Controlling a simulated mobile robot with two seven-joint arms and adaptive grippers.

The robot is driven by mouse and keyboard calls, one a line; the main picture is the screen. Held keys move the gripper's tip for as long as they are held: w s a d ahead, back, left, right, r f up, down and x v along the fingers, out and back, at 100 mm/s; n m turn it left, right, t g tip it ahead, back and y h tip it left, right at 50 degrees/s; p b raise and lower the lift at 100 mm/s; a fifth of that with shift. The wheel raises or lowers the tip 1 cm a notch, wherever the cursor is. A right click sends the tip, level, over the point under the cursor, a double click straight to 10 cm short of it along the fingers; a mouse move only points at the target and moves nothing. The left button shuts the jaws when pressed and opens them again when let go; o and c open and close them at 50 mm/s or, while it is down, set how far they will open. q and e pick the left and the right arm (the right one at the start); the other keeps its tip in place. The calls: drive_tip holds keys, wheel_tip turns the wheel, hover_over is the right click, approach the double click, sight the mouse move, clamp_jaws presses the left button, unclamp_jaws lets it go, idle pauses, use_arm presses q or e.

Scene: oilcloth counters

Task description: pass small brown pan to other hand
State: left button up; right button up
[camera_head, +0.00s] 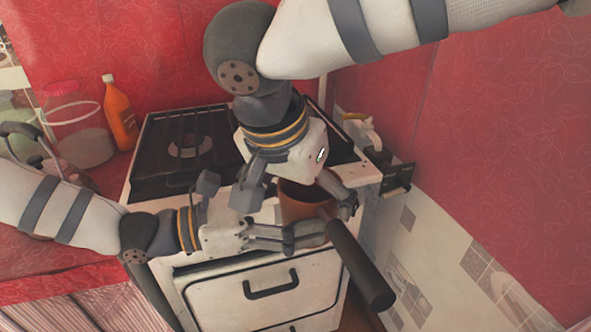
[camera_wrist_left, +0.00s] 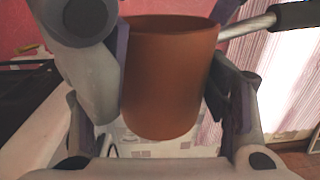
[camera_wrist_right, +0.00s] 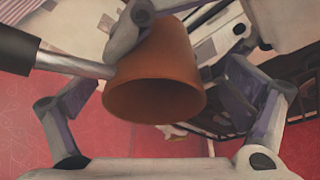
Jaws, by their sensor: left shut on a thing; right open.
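The small brown pan (camera_head: 298,205) is a deep orange-brown pot with a metal stem and a black handle (camera_head: 360,265) pointing down to the right. My left gripper (camera_head: 300,236) is shut on the pan's body, with fingers on both sides of it in the left wrist view (camera_wrist_left: 168,90). The pan is held in the air in front of the stove. My right gripper (camera_head: 297,190) is open just above, its fingers spread around the pan. In the right wrist view the pan (camera_wrist_right: 155,75) lies between the open fingers, its dark opening visible. Contact with the right fingers cannot be told.
The white stove (camera_head: 265,295) with a black hob (camera_head: 185,140) stands behind and below the grippers. An orange bottle (camera_head: 119,114) and a glass jar (camera_head: 75,130) stand on the red counter at left. A tiled wall is close on the right.

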use_arm(q)
drive_tip(key=shift+r, duration=0.1)
use_arm(e)
drive_tip(key=shift+w+f, duration=0.1)
drive_tip(key=shift+f, duration=0.15)
drive_tip(key=shift+c, duration=0.2)
drive_tip(key=c, duration=1.8)
use_arm(q)
drive_tip(key=o, duration=1.8)
use_arm(e)
drive_tip(key=shift+c, duration=0.2)
use_arm(q)
drive_tip(key=shift+o, duration=0.2)
